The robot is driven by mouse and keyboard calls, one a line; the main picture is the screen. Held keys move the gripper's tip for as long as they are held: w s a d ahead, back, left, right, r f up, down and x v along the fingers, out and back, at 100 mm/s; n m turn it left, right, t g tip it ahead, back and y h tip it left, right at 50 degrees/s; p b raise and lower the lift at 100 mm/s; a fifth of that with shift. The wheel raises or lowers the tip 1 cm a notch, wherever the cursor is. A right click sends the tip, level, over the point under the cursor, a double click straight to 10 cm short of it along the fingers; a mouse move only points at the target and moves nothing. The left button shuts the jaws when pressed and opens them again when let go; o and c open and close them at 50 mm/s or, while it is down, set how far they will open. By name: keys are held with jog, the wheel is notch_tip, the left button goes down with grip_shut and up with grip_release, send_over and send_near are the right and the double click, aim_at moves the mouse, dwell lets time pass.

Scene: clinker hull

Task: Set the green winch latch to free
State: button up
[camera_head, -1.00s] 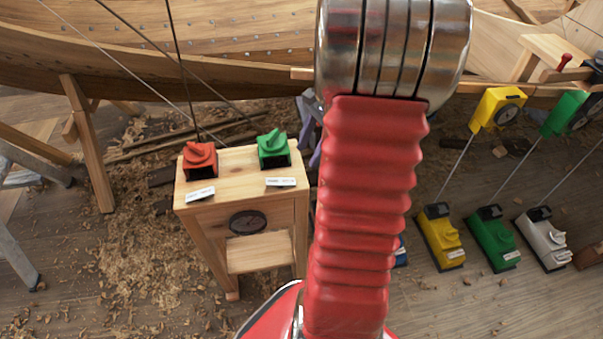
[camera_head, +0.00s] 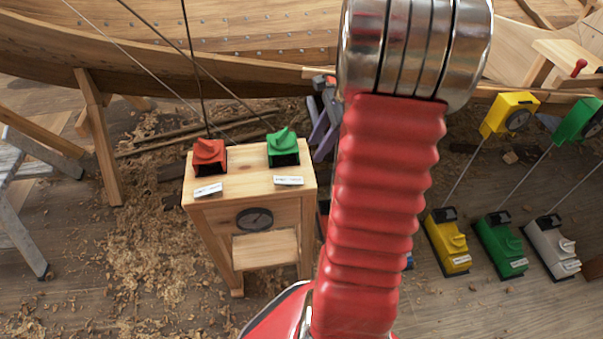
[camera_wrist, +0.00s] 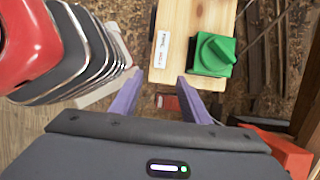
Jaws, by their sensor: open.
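A green winch latch (camera_head: 283,149), a green block with a raised turning knob on a dark base, sits on the right of a wooden stand's top (camera_head: 245,178). In the wrist view the green latch (camera_wrist: 213,53) is at upper right, its knob's ridge slanting. A white label (camera_head: 289,181) lies in front of it; its text is too small to read. My gripper (camera_wrist: 158,84) has two purple fingers, spread and empty, beside the stand and short of the latch. In the head view its fingers (camera_head: 321,128) show right of the stand, partly hidden by my arm.
A red latch (camera_head: 209,156) stands left of the green one, and a dark round dial (camera_head: 254,219) is on the stand's front. Yellow (camera_head: 447,245), green (camera_head: 500,246) and white (camera_head: 551,248) boxes stand at right with rods. The wooden hull (camera_head: 200,62) rises behind.

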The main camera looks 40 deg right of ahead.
aim_at(297, 180)
jog(key=x, duration=1.3)
jog(key=shift+r, duration=0.1)
